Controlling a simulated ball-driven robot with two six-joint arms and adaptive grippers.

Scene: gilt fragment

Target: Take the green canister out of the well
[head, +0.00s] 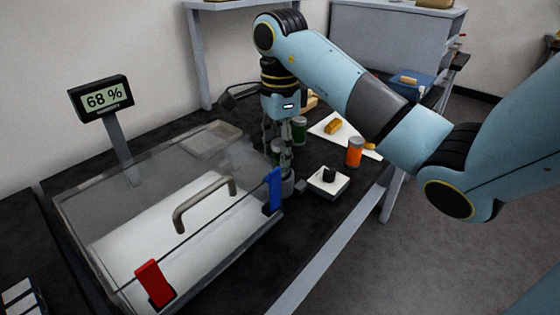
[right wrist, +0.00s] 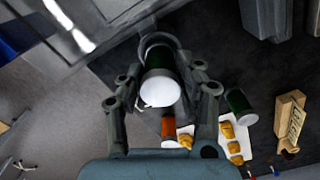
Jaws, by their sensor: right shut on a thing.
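The green canister (right wrist: 162,60), dark green with a white end, stands between the fingers of my right gripper (right wrist: 165,80) in the right wrist view. My right gripper is shut on it. In the head view my right gripper (head: 281,158) points down beside the clear case, and its fingers mostly hide the canister. The well (right wrist: 146,42) shows as a grey round rim around the canister's far end; it also shows as a grey cup (head: 288,188) below the fingers in the head view. I cannot tell how deep the canister sits in it. My left gripper is out of view.
A clear case (head: 120,215) with a handle, a red clip and a blue clip (head: 273,190) stands close left of my gripper. A second green canister (head: 299,128), an orange canister (head: 354,152) and a white box with a black knob (head: 328,181) stand nearby.

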